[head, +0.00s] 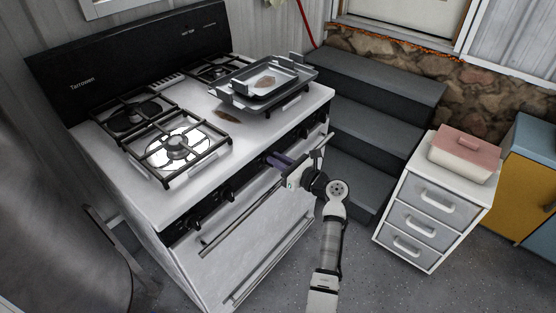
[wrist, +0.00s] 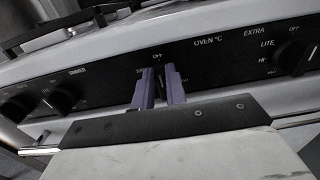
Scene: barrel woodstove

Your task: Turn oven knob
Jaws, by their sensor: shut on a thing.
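The oven knob (wrist: 160,80) is a dark knob on the black control panel, mostly hidden between my fingers in the wrist view. An "OFF" mark sits just above it and "OVEN °C" is printed to its upper right. My gripper (wrist: 161,88) has two purple fingers, one on each side of the knob, and is shut on it. In the head view my gripper (head: 278,160) reaches the middle of the front panel of the white stove (head: 160,205). The knob itself is hidden there by the fingers.
Other knobs flank the held one: a left knob (wrist: 65,98) and a right knob (wrist: 295,57). The oven door handle (head: 235,222) runs below the panel. Stacked trays (head: 240,100) sit on the stovetop. Dark steps (head: 375,125) and a white drawer unit (head: 425,205) stand to the right.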

